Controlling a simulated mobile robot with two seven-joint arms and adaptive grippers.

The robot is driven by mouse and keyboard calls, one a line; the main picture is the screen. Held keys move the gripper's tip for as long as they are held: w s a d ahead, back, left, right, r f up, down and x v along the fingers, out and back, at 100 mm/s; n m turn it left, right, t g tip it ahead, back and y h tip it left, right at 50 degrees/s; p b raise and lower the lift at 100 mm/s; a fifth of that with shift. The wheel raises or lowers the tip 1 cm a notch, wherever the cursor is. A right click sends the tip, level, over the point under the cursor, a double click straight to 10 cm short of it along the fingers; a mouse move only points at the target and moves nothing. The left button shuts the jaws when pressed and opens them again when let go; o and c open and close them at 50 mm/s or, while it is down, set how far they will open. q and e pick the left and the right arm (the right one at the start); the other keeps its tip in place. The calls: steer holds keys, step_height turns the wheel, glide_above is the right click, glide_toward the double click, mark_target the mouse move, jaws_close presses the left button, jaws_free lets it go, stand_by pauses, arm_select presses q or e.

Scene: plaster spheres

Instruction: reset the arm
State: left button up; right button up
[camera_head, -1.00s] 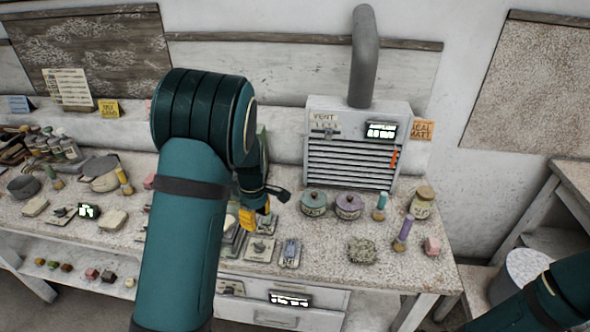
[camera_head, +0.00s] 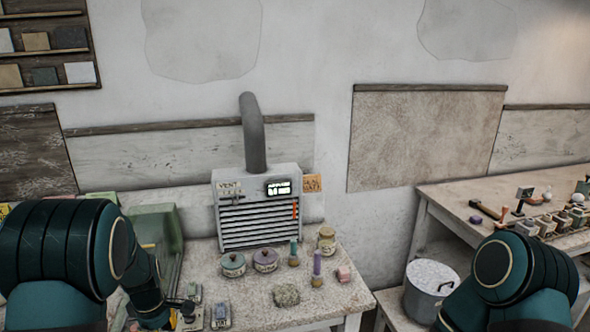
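My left arm (camera_head: 60,250) comes in from the left, its dark green elbow large in the lower left. Its far end, with my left gripper (camera_head: 184,313), reaches low over the front left of the speckled workbench, near small devices there. The gripper is small and partly hidden, so I cannot tell whether it is open or shut. My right arm (camera_head: 512,280) shows at the lower right, bent, in front of the right-hand bench. My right gripper is out of view.
A vent box (camera_head: 258,207) with a grey pipe stands at the back of the bench. Two lidded pots (camera_head: 234,265), a jar (camera_head: 327,240), a mossy lump (camera_head: 286,295) and a pink block (camera_head: 344,274) sit before it. A metal pot (camera_head: 430,290) stands between the benches.

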arm_select(q)
steer(key=s+d+f+m+h+b, duration=0.1)
steer(key=s+d+f+m, duration=0.25)
steer(key=f, duration=0.35)
steer(key=s+d+f+m+b, duration=0.1)
steer(key=s+d+f+m, duration=0.15)
steer(key=d+f, duration=0.35)
steer(key=s+d+f+m+t+h+b, duration=0.1)
steer(key=s+d+f+m+h, duration=0.2)
steer(key=s+d+f+m, duration=0.2)
steer(key=s+d+m, duration=0.3)
steer(key=s+d, duration=0.1)
steer(key=d, duration=0.2)
steer(key=shift+s+d+f+m+t, duration=0.15)
steer(key=shift+s+d+m+t, duration=0.15)
steer(key=shift+s+d+t, duration=0.1)
arm_select(e)
step_height(320, 180, down, 4)
steer(key=shift+a+r, duration=0.1)
steer(key=shift+r, duration=0.05)
